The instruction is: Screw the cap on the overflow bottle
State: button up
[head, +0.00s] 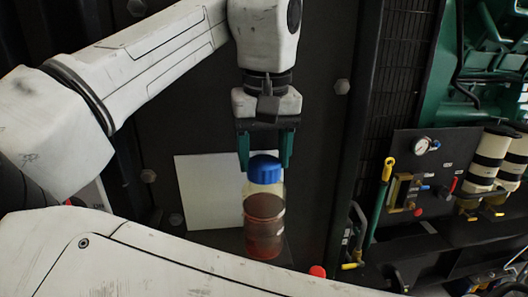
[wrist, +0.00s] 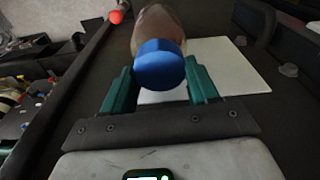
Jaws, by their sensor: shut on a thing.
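The overflow bottle (head: 264,222) is clear with reddish-brown liquid in it and stands upright in the middle of the head view. Its blue cap (head: 265,171) sits at the top of the bottle. Whether the thread is engaged cannot be seen. My gripper (head: 265,165) points down from above, with its two green fingers on either side of the cap, shut on it. In the wrist view the cap (wrist: 159,65) lies between the fingertips (wrist: 161,72) and the bottle (wrist: 157,24) extends beyond it. The cap hides the bottle's mouth.
A white sheet (head: 198,185) lies behind the bottle on the dark panel. A red knob (head: 317,271) is low and to the right of the bottle. A gauge panel (head: 420,175) with valves and striped cylinders (head: 488,160) stands farther right. Bolt heads (head: 342,87) stick out of the panel.

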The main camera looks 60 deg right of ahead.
jog(key=shift+f, duration=0.1)
dwell(0.7)
jog(key=shift+p, duration=0.3)
jog(key=shift+r+m+p, duration=0.25)
jog(key=shift+m+p, duration=0.75)
jog(key=shift+p, duration=0.05)
jog(key=shift+f+m+g+p, duration=0.2)
jog(key=shift+m+p, duration=0.1)
jog(key=shift+m, duration=0.35)
jog(key=shift+f+m+g+p, duration=0.15)
jog(key=shift+m+p, duration=0.1)
jog(key=shift+m, duration=0.4)
jog(key=shift+r+m+p, duration=0.2)
jog(key=shift+m+p, duration=0.5)
jog(key=shift+m, duration=0.2)
jog(key=m+p, duration=0.1)
jog(key=m, duration=0.1)
jog(key=shift+w+f+m, duration=0.1)
jog(key=shift+f+m, duration=0.05)
jog(key=shift+m, duration=0.25)
